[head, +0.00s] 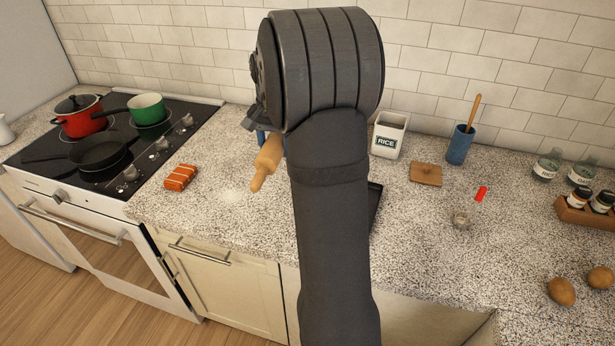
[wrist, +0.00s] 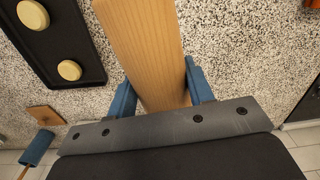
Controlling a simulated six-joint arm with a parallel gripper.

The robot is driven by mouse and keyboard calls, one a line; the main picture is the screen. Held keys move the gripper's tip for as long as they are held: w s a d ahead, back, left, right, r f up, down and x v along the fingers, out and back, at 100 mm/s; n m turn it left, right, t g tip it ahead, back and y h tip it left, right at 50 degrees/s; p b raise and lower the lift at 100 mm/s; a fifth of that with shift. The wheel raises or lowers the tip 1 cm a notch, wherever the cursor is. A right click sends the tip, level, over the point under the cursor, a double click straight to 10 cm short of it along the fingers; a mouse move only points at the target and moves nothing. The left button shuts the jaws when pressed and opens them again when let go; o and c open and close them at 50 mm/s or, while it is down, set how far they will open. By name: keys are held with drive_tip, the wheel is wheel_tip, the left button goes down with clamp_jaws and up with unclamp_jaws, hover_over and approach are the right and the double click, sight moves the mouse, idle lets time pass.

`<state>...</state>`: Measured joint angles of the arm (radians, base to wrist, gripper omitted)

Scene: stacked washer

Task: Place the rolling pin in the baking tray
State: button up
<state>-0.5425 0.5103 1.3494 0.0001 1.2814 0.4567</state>
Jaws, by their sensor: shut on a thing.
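The wooden rolling pin (head: 266,165) is tilted in the head view, appearing to be above the counter left of my arm; its far part is hidden by the arm. In the wrist view, the pin (wrist: 145,45) lies between the two blue fingers of my gripper (wrist: 160,90), which is shut on it. The dark baking tray (wrist: 50,45) lies on the counter to the left of the pin in the wrist view, with two pale round pieces in it. In the head view only the tray's right edge (head: 374,205) shows beside my arm.
A stove (head: 150,150) with pots and a pan stands left. An orange striped packet (head: 180,177) lies near it. The counter around the packet is clear.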

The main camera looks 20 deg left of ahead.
drive_tip(key=s+d+r+m, duration=0.1)
drive_tip(key=s+d, duration=0.3)
drive_tip(key=d, duration=1.1)
drive_tip(key=s+d+r, duration=0.2)
drive_tip(key=s+d, duration=0.1)
drive_tip(key=d, duration=1.3)
drive_tip(key=w+a+f, duration=0.1)
drive_tip(key=a+f, duration=0.1)
drive_tip(key=a, duration=0.1)
drive_tip(key=w+a+f, duration=0.1)
drive_tip(key=a+f, duration=0.1)
drive_tip(key=a, duration=0.2)
drive_tip(key=w+a+f, duration=0.1)
drive_tip(key=a+f, duration=0.2)
drive_tip(key=shift+w+a+f, duration=0.1)
drive_tip(key=shift+w+a, duration=0.25)
drive_tip(key=shift+f, duration=1.95)
drive_tip(key=shift+f, duration=0.2)
drive_tip(key=o, duration=1.4)
drive_tip(key=shift+c, duration=0.2)
wheel_tip(320, 180, up, 12)
drive_tip(key=shift+r, duration=0.2)
